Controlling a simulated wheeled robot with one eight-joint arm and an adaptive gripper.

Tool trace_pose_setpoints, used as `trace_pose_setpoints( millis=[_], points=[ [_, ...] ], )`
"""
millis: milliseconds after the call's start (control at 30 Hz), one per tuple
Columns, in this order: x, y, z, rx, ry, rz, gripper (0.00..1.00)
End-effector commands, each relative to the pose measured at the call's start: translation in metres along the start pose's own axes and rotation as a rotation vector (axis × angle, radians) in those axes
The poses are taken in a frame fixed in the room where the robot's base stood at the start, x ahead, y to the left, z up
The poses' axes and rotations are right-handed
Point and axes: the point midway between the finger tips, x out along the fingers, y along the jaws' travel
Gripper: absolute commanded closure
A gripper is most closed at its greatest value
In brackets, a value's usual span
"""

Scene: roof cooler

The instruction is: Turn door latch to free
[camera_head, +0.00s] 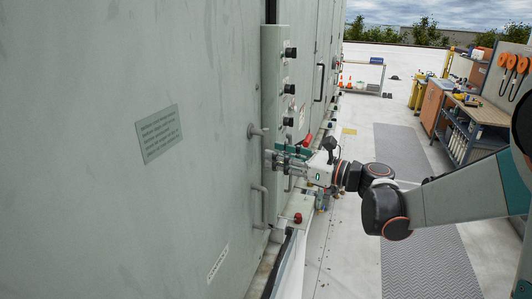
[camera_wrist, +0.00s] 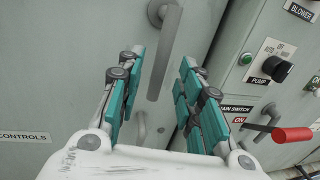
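My gripper (camera_head: 277,158) is by the grey-green cabinet door, and its teal-padded fingers are spread apart in the wrist view (camera_wrist: 161,62). A grey latch handle (camera_wrist: 167,55) hangs from a round boss on the door, tilted slightly from upright. Its lower end appears in the gap between the fingers; I cannot tell whether either finger touches it. The upper latch handle also shows in the head view (camera_head: 258,131), just above my gripper. A second grey handle (camera_wrist: 140,127) is lower on the door, partly behind the fingers, and shows below my gripper in the head view (camera_head: 263,207).
A control panel with black knobs, including a pump knob (camera_wrist: 271,69), and a red main-switch handle (camera_wrist: 292,134) is close on the right. A workbench (camera_head: 478,113) and a cart (camera_head: 364,76) stand farther off. The grey floor mat (camera_head: 402,150) is clear.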

Motion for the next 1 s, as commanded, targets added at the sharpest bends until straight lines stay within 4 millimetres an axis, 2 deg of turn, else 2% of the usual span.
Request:
trace_pose_setpoints(
  millis=[100,300,667,800,833,1000],
  points=[
    [0.020,0.001,0.000,0.000,0.000,0.002,0.66],
    [0.039,0.000,0.000,-0.001,0.000,0.000,0.66],
    [0.044,0.000,0.000,-0.001,0.000,-0.001,0.66],
    [0.043,0.000,0.000,-0.001,0.001,-0.001,0.96],
    [0.043,0.000,0.000,-0.001,0.001,-0.001,1.00],
    [0.043,0.000,0.000,-0.001,0.001,-0.001,1.00]
  ],
)
